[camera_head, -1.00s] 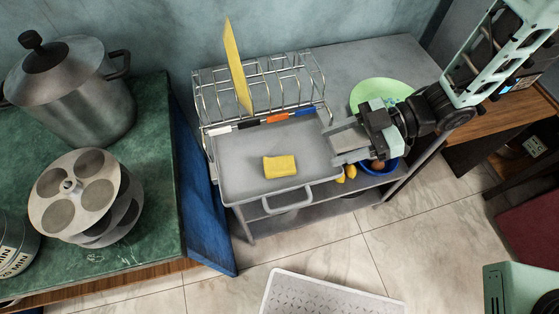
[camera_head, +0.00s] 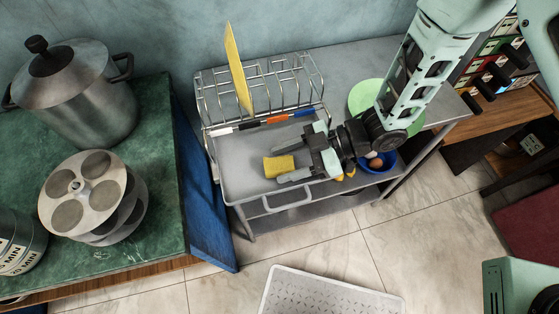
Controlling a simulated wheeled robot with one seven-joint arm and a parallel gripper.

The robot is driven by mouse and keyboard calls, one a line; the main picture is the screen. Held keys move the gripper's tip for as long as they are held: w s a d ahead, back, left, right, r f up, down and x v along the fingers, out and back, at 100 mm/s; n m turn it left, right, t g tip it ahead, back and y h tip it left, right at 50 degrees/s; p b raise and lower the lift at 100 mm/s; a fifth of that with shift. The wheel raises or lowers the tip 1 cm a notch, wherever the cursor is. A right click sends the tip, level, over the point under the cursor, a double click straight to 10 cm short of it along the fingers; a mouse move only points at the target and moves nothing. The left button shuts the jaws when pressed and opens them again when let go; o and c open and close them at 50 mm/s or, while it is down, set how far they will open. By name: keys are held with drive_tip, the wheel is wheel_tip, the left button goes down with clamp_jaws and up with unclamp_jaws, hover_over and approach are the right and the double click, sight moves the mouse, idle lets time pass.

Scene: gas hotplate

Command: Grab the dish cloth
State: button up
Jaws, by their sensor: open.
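The dish cloth (camera_head: 279,166) is a small yellow folded piece lying on the grey tray (camera_head: 235,184), near its middle. My gripper (camera_head: 283,162) is open, its two grey fingers pointing left over the tray. The lower fingertip is just right of and below the cloth in the picture, the upper one above and right of it. I cannot tell how high the fingers are above the tray or whether they touch the cloth.
A wire rack (camera_head: 262,90) with an upright yellow board (camera_head: 238,68) stands behind the tray. Several coloured markers (camera_head: 277,118) lie along its front. A green plate (camera_head: 366,96) and a blue bowl (camera_head: 386,163) are to the right. A green counter (camera_head: 160,190) with pots is on the left.

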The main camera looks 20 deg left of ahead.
drive_tip(key=c, duration=0.7)
drive_tip(key=shift+r, duration=0.15)
